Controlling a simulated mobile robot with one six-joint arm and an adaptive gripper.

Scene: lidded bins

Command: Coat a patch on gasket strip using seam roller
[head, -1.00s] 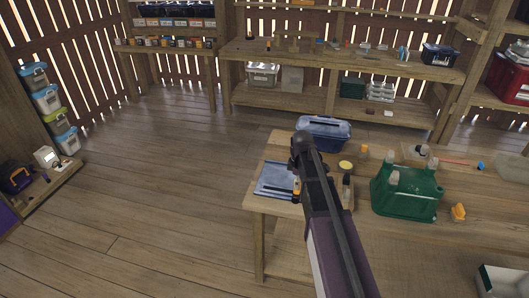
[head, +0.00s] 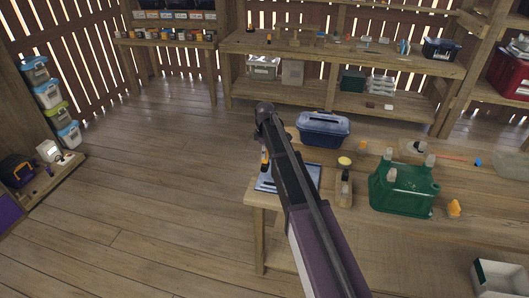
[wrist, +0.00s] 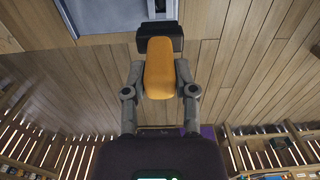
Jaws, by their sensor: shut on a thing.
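My gripper (wrist: 159,72) is shut on the orange handle of the seam roller (wrist: 158,80) in the wrist view, one finger on each side. A black block sits at the handle's far end, with a pale grey piece beyond it. In the head view the roller's orange part (head: 264,160) shows beside my arm, over the left end of the workbench; the gripper itself is mostly hidden there. A blue-grey mat (head: 310,172) lies below, partly covered by my arm. A dark strip (head: 268,186) on it may be the gasket strip; contact with the roller cannot be told.
A blue lidded bin (head: 323,130) stands behind the mat. A green container (head: 404,190), a yellow round lid (head: 344,161) and an orange item (head: 454,208) stand on the workbench (head: 345,215).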

